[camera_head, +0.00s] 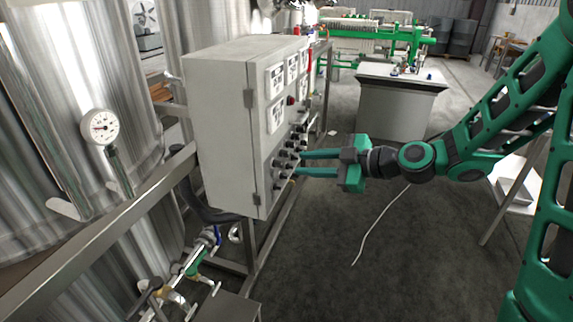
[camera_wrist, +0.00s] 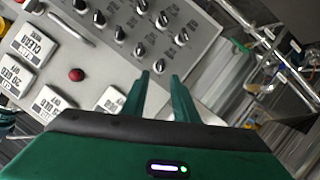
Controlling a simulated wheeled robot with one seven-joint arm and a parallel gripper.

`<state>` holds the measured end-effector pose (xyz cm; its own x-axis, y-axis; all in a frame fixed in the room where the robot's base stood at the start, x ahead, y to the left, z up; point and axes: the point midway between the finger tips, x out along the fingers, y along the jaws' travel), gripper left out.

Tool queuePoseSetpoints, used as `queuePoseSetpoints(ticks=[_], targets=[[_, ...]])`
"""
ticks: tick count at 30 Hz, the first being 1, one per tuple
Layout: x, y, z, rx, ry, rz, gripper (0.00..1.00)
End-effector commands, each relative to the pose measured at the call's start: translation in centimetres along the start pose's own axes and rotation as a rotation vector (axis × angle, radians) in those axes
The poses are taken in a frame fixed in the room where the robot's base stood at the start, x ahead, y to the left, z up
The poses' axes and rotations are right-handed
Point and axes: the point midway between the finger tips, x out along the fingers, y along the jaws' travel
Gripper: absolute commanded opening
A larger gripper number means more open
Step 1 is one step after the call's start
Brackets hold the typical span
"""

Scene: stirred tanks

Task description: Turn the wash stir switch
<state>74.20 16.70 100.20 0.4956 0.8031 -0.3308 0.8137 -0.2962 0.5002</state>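The grey control box (camera_head: 222,120) has several black rotary switches (camera_head: 283,164) low on its front panel. The switches also show in the wrist view (camera_wrist: 140,48). Their labels are too small to read, so I cannot tell which one is the wash stir switch. My gripper (camera_head: 299,163) points left at the lower rows of switches, its two green fingers apart with nothing seen held. In the wrist view, my gripper (camera_wrist: 160,75) has its fingertips just below one switch (camera_wrist: 160,65), which lies in line with the gap. Contact cannot be told.
A red button (camera_wrist: 77,74) and white displays (camera_wrist: 30,45) sit on the same panel. Steel tanks (camera_head: 70,60) with a dial gauge (camera_head: 100,127) stand at left behind a metal rail. A grey cabinet (camera_head: 395,105) stands further back. The floor in front of the box is mostly clear.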

Motion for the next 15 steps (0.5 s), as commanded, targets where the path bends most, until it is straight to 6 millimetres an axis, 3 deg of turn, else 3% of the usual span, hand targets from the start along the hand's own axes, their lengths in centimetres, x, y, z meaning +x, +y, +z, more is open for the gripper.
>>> queuePoseSetpoints(ticks=[6,15], targets=[[4.1,-0.1,-0.1,0.000,0.002,-0.005,0.27],[7.0,-0.1,-0.1,0.000,0.000,-0.003,0.27]])
